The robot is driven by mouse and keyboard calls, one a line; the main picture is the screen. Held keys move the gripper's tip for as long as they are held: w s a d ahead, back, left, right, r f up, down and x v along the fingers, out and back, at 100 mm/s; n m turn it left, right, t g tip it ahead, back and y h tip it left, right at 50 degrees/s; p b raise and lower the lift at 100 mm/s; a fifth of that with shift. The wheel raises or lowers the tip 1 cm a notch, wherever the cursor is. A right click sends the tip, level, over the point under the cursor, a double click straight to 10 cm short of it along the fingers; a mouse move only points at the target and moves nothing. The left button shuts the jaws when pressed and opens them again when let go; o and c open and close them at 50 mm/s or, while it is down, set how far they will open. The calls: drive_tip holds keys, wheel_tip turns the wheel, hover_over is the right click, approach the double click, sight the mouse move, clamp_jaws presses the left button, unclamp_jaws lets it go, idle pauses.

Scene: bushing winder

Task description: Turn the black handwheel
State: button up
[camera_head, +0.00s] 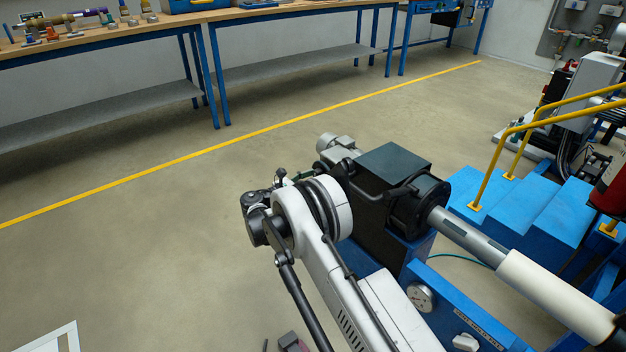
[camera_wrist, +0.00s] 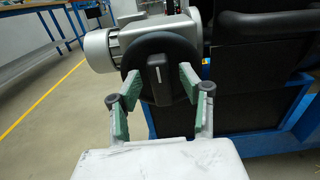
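The black handwheel (camera_wrist: 155,48) is a dark disc in the middle of the wrist view, with a narrow grey and black piece (camera_wrist: 156,68) standing on its face. My gripper (camera_wrist: 160,84) is open, with its green-padded fingers apart to the left and right of that piece. The fingertips overlap the wheel in the picture; I cannot tell whether they touch it. In the head view my gripper (camera_head: 302,176) is mostly hidden behind my white arm, beside the dark machine housing. I cannot make out the handwheel there.
A grey motor (camera_wrist: 101,50) sits left of and behind the wheel. The black housing (camera_head: 382,170) carries a grey and white shaft (camera_head: 555,292). Blue steps (camera_head: 545,215) with yellow railings (camera_head: 500,155) stand at right. Open floor lies left, towards the workbench (camera_head: 110,38).

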drive_tip(key=shift+c, duration=0.3)
clamp_jaws()
drive_tip(key=shift+m, duration=0.4)
drive_tip(key=shift+s+d+f+m, duration=0.1)
drive_tip(key=shift+s+f+m, duration=0.05)
drive_tip(key=shift+m, duration=2.55)
drive_tip(key=shift+s+d+f+m, duration=0.1)
drive_tip(key=shift+s+f+m, duration=0.1)
drive_tip(key=shift+m, duration=2.5)
drive_tip(key=shift+s+d+f+m, duration=0.1)
drive_tip(key=shift+f+m, duration=0.05)
drive_tip(key=shift+m, duration=2.55)
